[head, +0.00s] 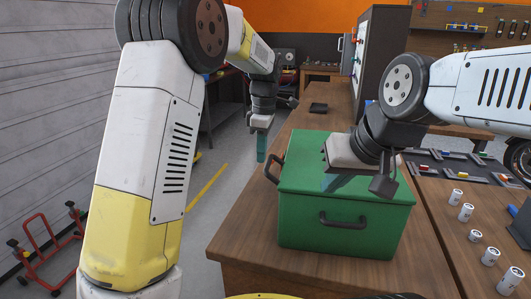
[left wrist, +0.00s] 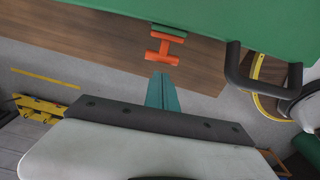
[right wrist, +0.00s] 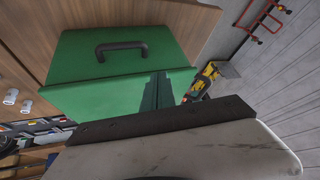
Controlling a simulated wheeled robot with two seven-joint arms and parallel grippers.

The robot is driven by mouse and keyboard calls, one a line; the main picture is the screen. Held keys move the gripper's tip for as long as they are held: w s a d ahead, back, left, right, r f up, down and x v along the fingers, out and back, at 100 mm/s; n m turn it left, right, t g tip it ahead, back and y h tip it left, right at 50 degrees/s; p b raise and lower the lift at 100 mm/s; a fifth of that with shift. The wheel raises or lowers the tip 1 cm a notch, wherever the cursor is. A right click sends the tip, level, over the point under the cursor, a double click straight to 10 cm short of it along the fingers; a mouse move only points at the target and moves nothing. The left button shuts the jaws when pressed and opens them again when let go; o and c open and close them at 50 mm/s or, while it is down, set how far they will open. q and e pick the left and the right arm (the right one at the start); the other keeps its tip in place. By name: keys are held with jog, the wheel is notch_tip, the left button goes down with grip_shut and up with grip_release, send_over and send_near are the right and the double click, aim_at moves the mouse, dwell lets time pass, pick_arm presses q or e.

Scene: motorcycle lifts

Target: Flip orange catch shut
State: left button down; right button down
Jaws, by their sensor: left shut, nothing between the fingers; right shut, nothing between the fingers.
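A green box (head: 345,228) with black handles sits on the wooden bench. The orange catch (left wrist: 164,48) shows in the left wrist view at the edge of the green box (left wrist: 215,15), beside a black side handle (left wrist: 255,72). It is hidden in the head view. My left gripper (head: 261,150) is shut and empty, pointing down off the box's left side. In the left wrist view its teal fingertips (left wrist: 161,80) are apart from the catch, just below it in the picture. My right gripper (head: 329,182) is shut and empty over the lid; its fingers (right wrist: 157,85) also show in the right wrist view.
The wooden bench (head: 245,232) runs back from the box, with a dark flat object (head: 318,108) behind it. Several white cans (head: 466,212) stand to the right. The floor left of the bench is open, with a red stand (head: 42,255) by the wall.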

pick_arm(q)
notch_tip(320, 180, up, 10)
jog(key=shift+a+f, duration=0.25)
jog(key=shift+a, duration=0.2)
jog(key=shift+w, duration=0.1)
jog(key=s+a+r+m+t+h, duration=0.25)
jog(key=s+a+m, duration=0.55)
jog(key=s+a, duration=0.4)
jog(key=s+a+f+m+t, duration=0.1)
jog(key=s+f+m, duration=0.1)
jog(key=s+m, duration=0.2)
jog(key=s+a+f+m+t, duration=0.1)
jog(key=s+f+m+t, duration=0.1)
jog(key=s, duration=0.8)
jog(key=shift+s+a+f+m, duration=0.25)
jog(key=shift+f+m, duration=0.35)
jog(key=shift+m, duration=0.4)
